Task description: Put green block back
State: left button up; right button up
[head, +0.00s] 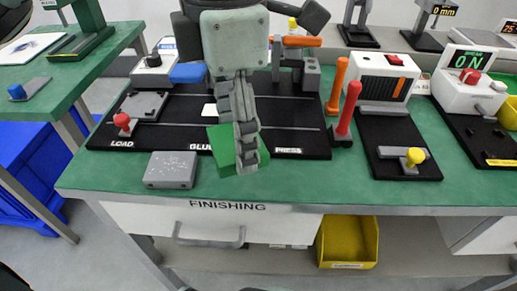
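The green block (221,148) is at the middle of the finishing bench, in front of the black mat's front edge in the picture. My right gripper (248,150) points down from the top of the view with its fingers over the block. The near finger covers the block's middle and green shows on both sides, so the gripper appears shut on it. The block is slightly tilted in the picture; whether it touches the bench is hard to tell. My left gripper is not in view.
The black mat (190,138) reads LOAD, GLUE and PRESS. A grey box (171,170) stands left of the block. Red (345,110) and orange (337,85) upright handles stand to the right. A yellow bin (347,243) sits below. The bench's front strip (300,185) is clear.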

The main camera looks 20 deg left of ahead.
pick_arm(q)
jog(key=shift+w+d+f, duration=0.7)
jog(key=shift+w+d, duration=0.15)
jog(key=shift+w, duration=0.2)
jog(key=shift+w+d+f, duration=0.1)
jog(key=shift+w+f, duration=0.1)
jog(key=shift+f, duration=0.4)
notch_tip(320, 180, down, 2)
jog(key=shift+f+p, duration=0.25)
jog(key=shift+p, duration=0.05)
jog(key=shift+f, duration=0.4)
pick_arm(e)
jog(key=shift+x, duration=0.9)
jog(key=shift+s+a+f, duration=0.1)
